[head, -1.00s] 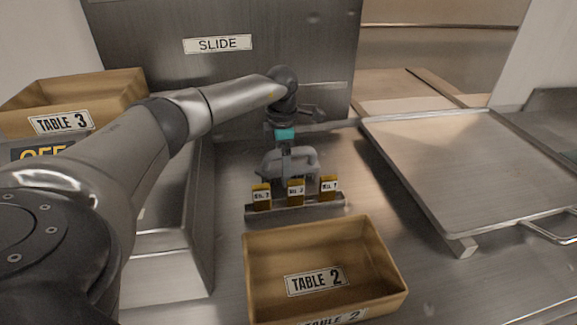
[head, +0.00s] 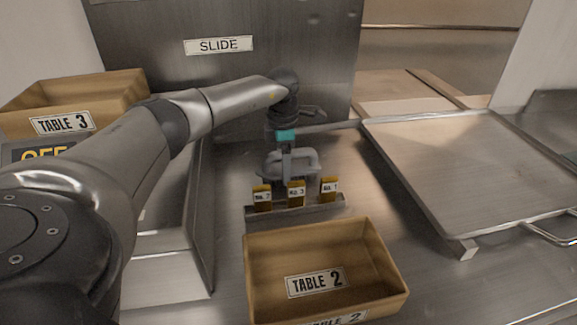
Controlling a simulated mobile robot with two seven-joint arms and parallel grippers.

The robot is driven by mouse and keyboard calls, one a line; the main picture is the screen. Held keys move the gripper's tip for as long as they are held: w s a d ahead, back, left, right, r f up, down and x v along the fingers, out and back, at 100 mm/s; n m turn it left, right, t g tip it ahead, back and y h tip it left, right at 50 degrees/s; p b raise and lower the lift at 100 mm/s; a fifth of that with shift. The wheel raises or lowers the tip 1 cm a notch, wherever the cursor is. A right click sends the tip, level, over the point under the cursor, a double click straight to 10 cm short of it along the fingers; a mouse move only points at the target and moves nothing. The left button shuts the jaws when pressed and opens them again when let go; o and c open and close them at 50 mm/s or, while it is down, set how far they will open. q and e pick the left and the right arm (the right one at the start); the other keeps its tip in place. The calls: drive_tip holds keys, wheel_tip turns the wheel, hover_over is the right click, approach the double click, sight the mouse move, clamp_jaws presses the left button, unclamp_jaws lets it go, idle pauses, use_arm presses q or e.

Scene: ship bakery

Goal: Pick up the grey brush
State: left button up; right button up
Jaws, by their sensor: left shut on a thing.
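A grey piece with a loop-shaped handle, which I take for the grey brush (head: 309,161), is on the steel counter behind a small rack of labelled blocks. My left gripper (head: 287,167) reaches down over it from behind and is shut on its handle. The lower part of the brush is hidden behind the rack, so I cannot tell whether it touches the counter. My right gripper is not in view.
The rack (head: 260,213) holds brown labelled blocks close in front of the brush. An open TABLE 2 box (head: 258,280) stands nearer, and a TABLE 3 box (head: 120,88) at the left. A flat metal tray (head: 470,165) lies at the right. The SLIDE panel (head: 150,60) rises behind.

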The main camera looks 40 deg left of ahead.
use_arm(q)
drive_tip(key=shift+r, duration=0.1)
wheel_tip(320, 180, up, 20)
drive_tip(key=p, duration=0.3)
